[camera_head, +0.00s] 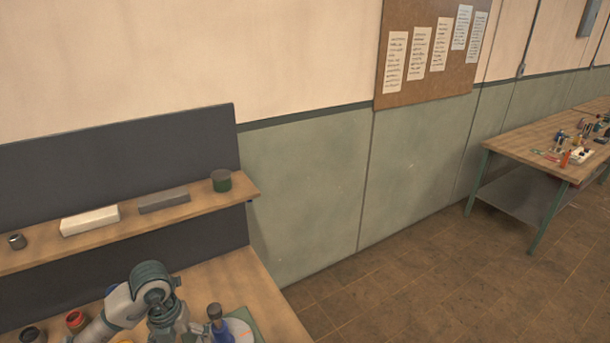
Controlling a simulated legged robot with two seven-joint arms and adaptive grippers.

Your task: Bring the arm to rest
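One grey and teal arm (122,304) of mine comes in at the bottom left, bent over the near workbench (252,284). I take it for my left arm. Its far end points down and runs into the lower picture edge, so I cannot make out its fingertips or whether they hold anything. My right arm and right gripper do not show.
A blue bottle-like item (221,326) stands close right of the arm. A red-topped container (76,321) and a dark cup (32,335) are left of it. A shelf (120,232) overhangs the bench. Open floor (420,275) lies right, before another table (525,147).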

